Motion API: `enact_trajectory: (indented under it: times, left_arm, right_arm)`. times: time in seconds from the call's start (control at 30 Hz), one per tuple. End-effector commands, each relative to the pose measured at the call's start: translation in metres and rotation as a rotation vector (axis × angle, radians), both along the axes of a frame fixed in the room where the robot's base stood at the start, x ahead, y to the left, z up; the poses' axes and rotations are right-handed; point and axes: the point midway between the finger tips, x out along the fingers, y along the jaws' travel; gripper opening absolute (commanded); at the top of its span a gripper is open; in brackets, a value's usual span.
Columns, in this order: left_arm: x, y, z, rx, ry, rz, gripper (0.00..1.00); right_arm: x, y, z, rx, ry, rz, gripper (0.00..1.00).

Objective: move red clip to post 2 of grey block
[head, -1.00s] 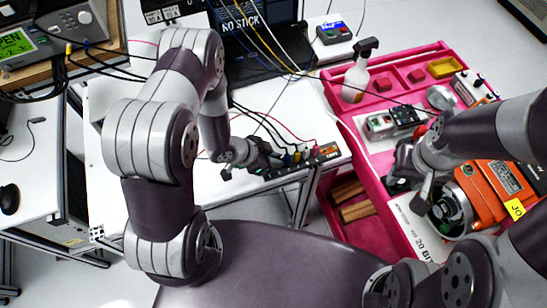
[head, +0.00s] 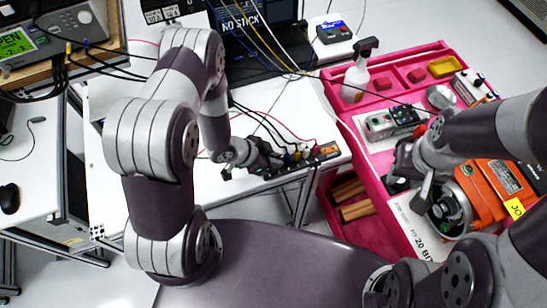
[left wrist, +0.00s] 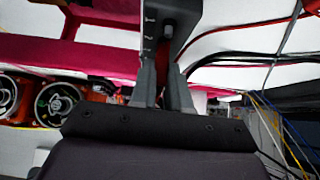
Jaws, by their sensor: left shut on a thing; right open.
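My left gripper (head: 276,166) is at the front edge of the white table, beside a row of small terminals. In the left wrist view its fingers (left wrist: 168,95) are shut on a narrow dark-red thing (left wrist: 173,78), which looks like the red clip; it is mostly hidden between them. Just beyond the fingertips is the grey block (left wrist: 150,32), with marks 1 and 2 and a dark post (left wrist: 168,31). I cannot tell whether the clip touches a post. My right gripper (head: 408,188) is open over the pink cart, near the orange machine.
An orange-topped terminal (head: 328,152) stands at the row's right end. Red and black leads cross the white table (head: 270,108). The pink cart (head: 345,112) holds a spray bottle (head: 357,75), a grey switch box (head: 390,122) and the orange machine (head: 492,185).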

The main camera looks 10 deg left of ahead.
Motion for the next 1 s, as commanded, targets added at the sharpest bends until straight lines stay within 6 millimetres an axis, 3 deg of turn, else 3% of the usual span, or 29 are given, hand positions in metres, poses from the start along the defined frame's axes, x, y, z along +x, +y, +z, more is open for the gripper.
enact_trajectory:
  times: [0.17,0.2,0.3,0.77,1.0]
  left_arm:
    - [0.000,0.000,-0.001,0.000,0.000,0.000,0.00]
    - [0.000,0.000,-0.001,0.000,0.000,0.000,0.19]
    - [0.000,0.000,-0.001,0.000,0.000,0.000,0.46]
    - [0.000,0.000,0.001,0.000,0.000,0.000,0.46]
    - [0.000,0.000,0.026,0.000,0.000,0.000,0.46]
  right_arm:
    - [0.000,0.000,-0.001,0.000,0.000,0.000,0.43]
    - [0.000,0.000,-0.001,0.000,0.000,0.000,0.43]
    - [0.000,0.000,-0.001,0.000,0.000,0.000,0.43]
    - [0.000,0.000,0.001,0.000,0.000,0.000,0.43]
    - [0.000,0.000,0.025,0.000,0.000,0.000,0.43]
